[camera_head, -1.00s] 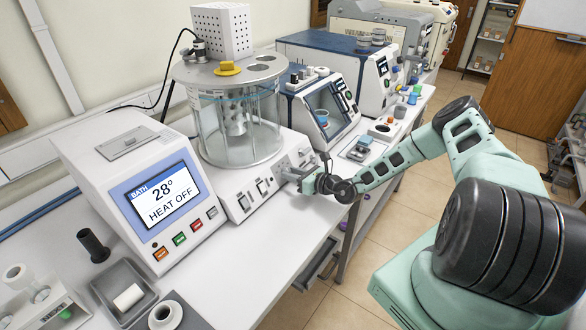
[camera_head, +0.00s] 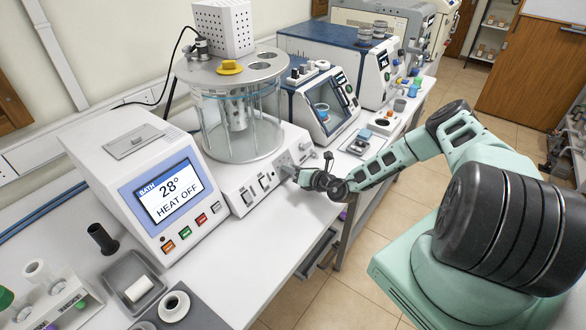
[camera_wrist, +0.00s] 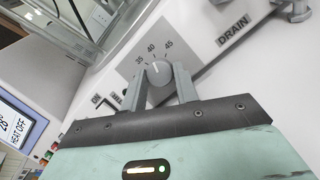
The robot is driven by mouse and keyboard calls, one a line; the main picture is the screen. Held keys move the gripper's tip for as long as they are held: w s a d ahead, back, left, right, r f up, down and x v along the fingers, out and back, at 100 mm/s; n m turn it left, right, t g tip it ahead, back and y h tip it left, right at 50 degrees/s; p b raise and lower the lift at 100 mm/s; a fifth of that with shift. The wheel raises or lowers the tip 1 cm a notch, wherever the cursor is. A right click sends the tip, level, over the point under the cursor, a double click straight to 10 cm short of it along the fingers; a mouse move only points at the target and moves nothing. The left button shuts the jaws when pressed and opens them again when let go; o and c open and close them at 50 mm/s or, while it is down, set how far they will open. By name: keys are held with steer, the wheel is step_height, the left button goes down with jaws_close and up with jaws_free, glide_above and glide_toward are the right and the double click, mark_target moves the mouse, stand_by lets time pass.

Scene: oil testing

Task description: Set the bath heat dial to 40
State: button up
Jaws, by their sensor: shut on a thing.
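The bath heat dial (camera_wrist: 158,74) is a round grey knob on a grey plate marked 35, 40 and 45 in the wrist view. Its pale pointer line appears to face about the 40 mark. My gripper (camera_wrist: 161,76) is shut on the dial, one finger on each side of it. In the head view my gripper (camera_head: 293,172) is at the front panel of the bath base (camera_head: 262,182), and the dial is hard to make out there. The bath display (camera_head: 168,192) reads 28° and HEAT OFF.
The glass bath (camera_head: 237,125) stands behind the panel. A DRAIN label (camera_wrist: 233,29) and a metal fitting (camera_wrist: 296,10) are beside the dial plate. Black switches (camera_head: 265,181) are left of my gripper. Free white bench top (camera_head: 250,245) lies in front.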

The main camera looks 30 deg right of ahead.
steer(key=o, duration=1)
steer(key=shift+c, duration=0.2)
steer(key=shift+s, duration=0.15)
steer(key=b+v, duration=0.5)
steer(key=v, duration=1)
steer(key=shift+s+d, duration=0.1)
steer(key=shift+s, duration=0.35)
steer(key=shift+s+d+r, duration=0.15)
steer(key=shift+s+r, duration=0.05)
steer(key=shift+s, duration=0.45)
